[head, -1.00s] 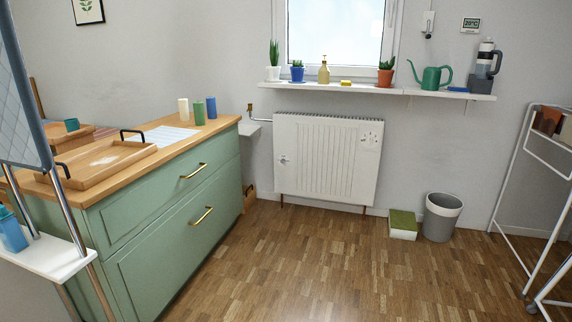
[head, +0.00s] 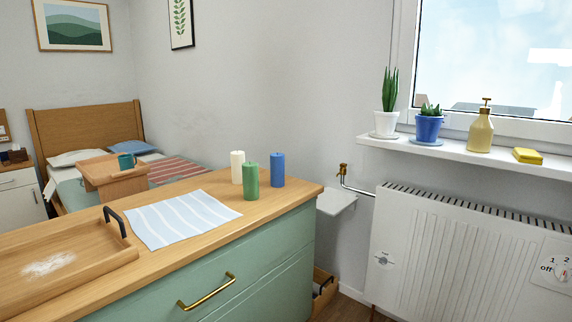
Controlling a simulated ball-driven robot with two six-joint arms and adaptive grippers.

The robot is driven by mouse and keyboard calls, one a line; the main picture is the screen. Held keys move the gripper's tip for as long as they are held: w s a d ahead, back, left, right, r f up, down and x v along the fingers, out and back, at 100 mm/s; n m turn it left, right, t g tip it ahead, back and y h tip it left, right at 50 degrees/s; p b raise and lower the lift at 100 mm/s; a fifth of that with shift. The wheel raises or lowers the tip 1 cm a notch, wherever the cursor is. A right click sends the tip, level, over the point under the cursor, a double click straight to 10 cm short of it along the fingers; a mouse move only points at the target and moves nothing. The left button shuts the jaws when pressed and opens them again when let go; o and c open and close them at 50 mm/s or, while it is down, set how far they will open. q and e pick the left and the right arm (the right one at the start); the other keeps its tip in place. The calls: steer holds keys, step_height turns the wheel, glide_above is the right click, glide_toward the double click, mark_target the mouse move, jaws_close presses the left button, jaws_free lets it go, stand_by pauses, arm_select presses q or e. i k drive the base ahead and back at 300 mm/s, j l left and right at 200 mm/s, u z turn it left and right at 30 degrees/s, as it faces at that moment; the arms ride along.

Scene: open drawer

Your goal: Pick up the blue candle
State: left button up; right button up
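The blue candle (head: 278,169) stands upright on the wooden top of the green drawer cabinet (head: 275,275), near its far right end. A green candle (head: 250,177) stands just left of it and closer to me. A white candle (head: 237,167) stands further left, behind the green one. The three candles are close together. Neither of my grippers shows in the head view.
A striped cloth (head: 182,218) lies flat left of the candles. A wooden tray (head: 70,257) with black handles sits at the front left of the top. A radiator (head: 450,262) and a windowsill (head: 470,152) with plants and a dispenser are at the right.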

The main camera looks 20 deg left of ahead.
mark_target(277, 160)
steer(key=i+l+u, duration=0.1)
steer(key=i+u, duration=0.3)
steer(key=i+l+u, duration=0.15)
steer(key=i+u, duration=0.25)
steer(key=i+l+u, duration=0.2)
steer(key=u, duration=0.2)
steer(key=i+l+u, duration=0.25)
steer(key=l+u, duration=0.15)
